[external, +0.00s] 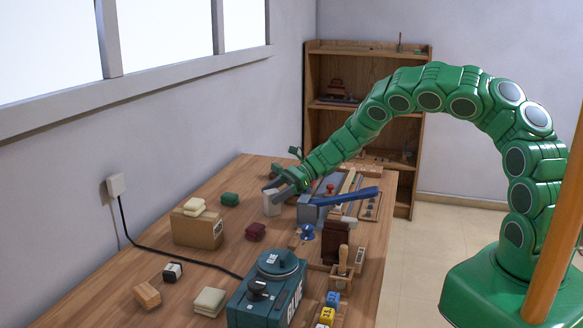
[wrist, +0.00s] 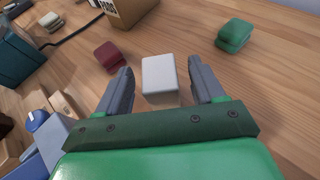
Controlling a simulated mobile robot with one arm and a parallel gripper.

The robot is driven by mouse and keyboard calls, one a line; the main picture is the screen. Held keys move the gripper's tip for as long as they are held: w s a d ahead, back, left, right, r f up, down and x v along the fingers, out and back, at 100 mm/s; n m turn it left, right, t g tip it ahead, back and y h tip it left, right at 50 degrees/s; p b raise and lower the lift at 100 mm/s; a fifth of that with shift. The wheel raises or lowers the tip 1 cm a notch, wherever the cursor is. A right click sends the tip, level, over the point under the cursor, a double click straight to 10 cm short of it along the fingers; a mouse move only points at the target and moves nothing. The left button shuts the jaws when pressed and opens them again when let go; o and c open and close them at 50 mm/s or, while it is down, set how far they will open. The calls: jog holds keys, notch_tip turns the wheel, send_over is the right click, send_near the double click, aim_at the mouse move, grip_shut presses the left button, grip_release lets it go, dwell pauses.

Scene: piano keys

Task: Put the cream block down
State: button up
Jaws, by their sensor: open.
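The cream block (wrist: 159,76) is a pale, upright block. In the wrist view it stands between the two grey fingers of my gripper (wrist: 162,88), with a visible gap on each side. In the external view the cream block (external: 271,202) is on the wooden table, just below my gripper (external: 277,187). The fingers are open, and the near lower part of the block is partly hidden by my gripper body in the wrist view.
A green block (external: 230,199) and a dark red block (external: 255,231) lie nearby. A cardboard box (external: 198,230) with cream pieces on top stands to the left. A blue lever tool (external: 335,203) is close on the right. A teal glue machine (external: 268,290) is in front.

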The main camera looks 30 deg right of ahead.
jog(key=v, duration=1.1)
jog(key=shift+d, duration=0.2)
